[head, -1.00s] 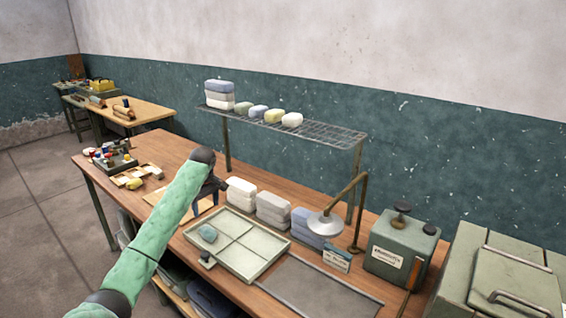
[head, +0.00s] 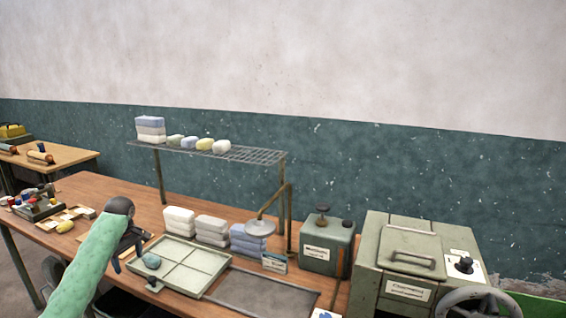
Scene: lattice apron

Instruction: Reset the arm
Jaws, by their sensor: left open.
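My left arm, in a green sleeve, comes in from the lower left of the head view. My left gripper (head: 130,247) is dark and open, above the wooden workbench just left of the pale divided tray (head: 196,262). Its fingers are partly hidden behind the arm, and I see nothing held in it. A small blue-green lump (head: 151,261) lies in the tray's left compartment, apart from the gripper as far as I can tell. My right gripper is not in view.
Stacks of pale blocks (head: 179,220) stand behind the tray, under a wire rack (head: 235,153) holding more blocks. A dark flat plate (head: 262,293) lies at the front.

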